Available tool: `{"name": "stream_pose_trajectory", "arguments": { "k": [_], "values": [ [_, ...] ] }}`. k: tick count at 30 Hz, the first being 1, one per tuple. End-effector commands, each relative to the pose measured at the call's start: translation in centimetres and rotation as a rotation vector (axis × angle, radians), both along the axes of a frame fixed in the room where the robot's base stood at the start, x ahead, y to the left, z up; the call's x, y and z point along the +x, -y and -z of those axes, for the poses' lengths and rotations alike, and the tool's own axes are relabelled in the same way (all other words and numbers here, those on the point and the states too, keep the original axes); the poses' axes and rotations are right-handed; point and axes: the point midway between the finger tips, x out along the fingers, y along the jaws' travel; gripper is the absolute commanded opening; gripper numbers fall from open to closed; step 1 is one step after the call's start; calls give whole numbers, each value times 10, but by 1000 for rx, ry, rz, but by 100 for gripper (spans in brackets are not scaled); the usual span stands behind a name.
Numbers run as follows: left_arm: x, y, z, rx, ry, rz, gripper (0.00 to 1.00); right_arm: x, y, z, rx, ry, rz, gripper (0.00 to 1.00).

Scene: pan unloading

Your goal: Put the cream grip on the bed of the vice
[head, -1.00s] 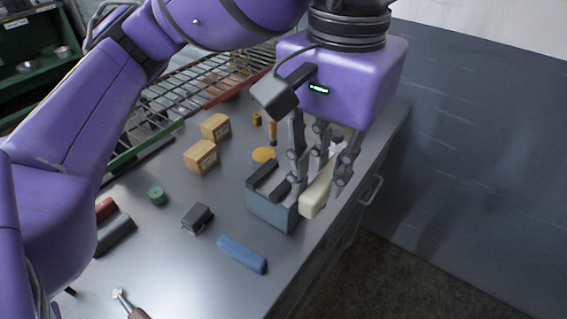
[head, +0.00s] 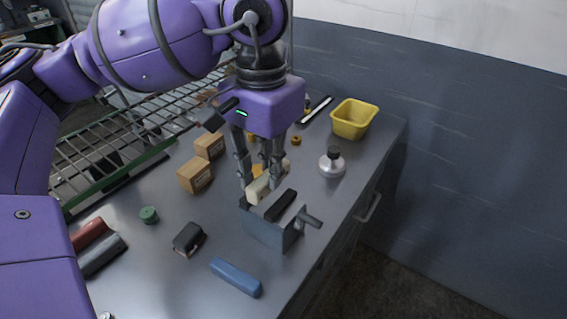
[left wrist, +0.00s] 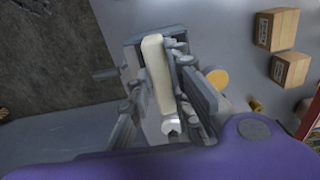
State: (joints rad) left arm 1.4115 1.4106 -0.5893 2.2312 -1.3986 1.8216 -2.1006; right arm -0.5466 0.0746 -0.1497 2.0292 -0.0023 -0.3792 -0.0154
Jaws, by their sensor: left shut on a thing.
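The cream grip (head: 258,190) is a long pale block between the fingers of my left gripper (head: 262,184), which is shut on it. Its near end lies over the back left part of the blue-grey vice (head: 268,229), beside a black jaw strip. In the left wrist view the cream grip (left wrist: 154,62) lies lengthwise between the fingers, its far end overlapping the vice (left wrist: 131,54). A pale, notched metal end (left wrist: 171,126) shows close to the camera. I cannot tell whether the grip touches the vice bed. My right gripper is not in view.
A blue block (head: 236,277) and a black block (head: 188,238) lie in front and left of the vice. Cardboard boxes (head: 195,175) stand left of the gripper. A metal flask (head: 332,164) and yellow bin (head: 353,119) stand behind right. The vice handle (head: 311,217) sticks out right.

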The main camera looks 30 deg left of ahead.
Motion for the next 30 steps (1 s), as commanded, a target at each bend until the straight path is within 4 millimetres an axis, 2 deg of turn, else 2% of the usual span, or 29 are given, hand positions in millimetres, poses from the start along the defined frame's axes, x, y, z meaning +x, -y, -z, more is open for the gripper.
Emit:
{"name": "stream_pose_trajectory", "arguments": {
  "k": [3, 9, 21, 22, 24, 26, 30],
  "values": [
    [3, -8, 10, 4, -5, -4, 0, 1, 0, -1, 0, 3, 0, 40],
    [3, -8, 39, 2, -5, -2, 0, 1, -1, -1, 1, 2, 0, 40],
    [3, -7, 46, 1, -4, -2, 0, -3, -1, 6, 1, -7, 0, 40],
    [3, -7, 46, 1, -4, -2, 20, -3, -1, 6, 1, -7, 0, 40],
    [3, -7, 44, 1, -3, -2, 29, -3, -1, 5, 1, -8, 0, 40],
    [3, -7, 44, 1, -3, -2, 37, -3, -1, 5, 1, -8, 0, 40],
    [3, -7, 44, 1, -3, -2, 37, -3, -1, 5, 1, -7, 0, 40]
  ]
}}
